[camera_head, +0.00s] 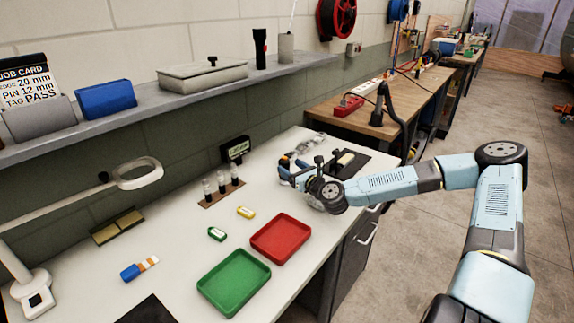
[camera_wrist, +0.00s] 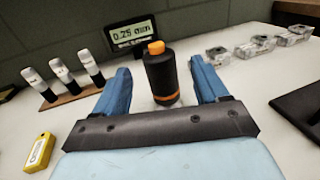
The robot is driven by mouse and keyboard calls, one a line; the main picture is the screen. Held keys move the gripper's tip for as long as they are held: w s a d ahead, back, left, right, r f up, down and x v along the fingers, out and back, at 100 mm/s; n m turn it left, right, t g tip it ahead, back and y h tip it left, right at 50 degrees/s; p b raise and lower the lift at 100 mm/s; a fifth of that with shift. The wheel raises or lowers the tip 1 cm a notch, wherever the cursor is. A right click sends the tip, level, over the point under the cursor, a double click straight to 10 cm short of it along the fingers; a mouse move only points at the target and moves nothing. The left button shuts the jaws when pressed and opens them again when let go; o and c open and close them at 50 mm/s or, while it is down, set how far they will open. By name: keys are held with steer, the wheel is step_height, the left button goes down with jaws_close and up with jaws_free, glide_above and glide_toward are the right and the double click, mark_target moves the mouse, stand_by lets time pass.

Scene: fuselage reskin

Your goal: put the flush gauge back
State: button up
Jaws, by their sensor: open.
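A black cylinder with an orange cap and a lower orange band (camera_wrist: 162,78) stands upright on the white bench in the wrist view. It looks like the flush gauge, though I cannot confirm this. My gripper (camera_wrist: 160,66) is open, with a blue finger on each side of the cylinder and visible gaps to it. In the head view my gripper (camera_head: 289,172) is low over the bench's far part, and the cylinder is mostly hidden there. A small black display reading 0.25 mm (camera_wrist: 131,35) stands behind the cylinder; it also shows in the head view (camera_head: 235,149).
Several white-capped vials on a brown strip (camera_wrist: 70,91) stand left of the gripper. A yellow block (camera_wrist: 39,152) lies nearer. Clear parts (camera_wrist: 254,46) lie right, by a dark mat (camera_wrist: 303,105). Red (camera_head: 281,238) and green (camera_head: 234,282) trays occupy the near bench.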

steer(key=shift+v, duration=3.15)
steer(key=shift+c, duration=0.5)
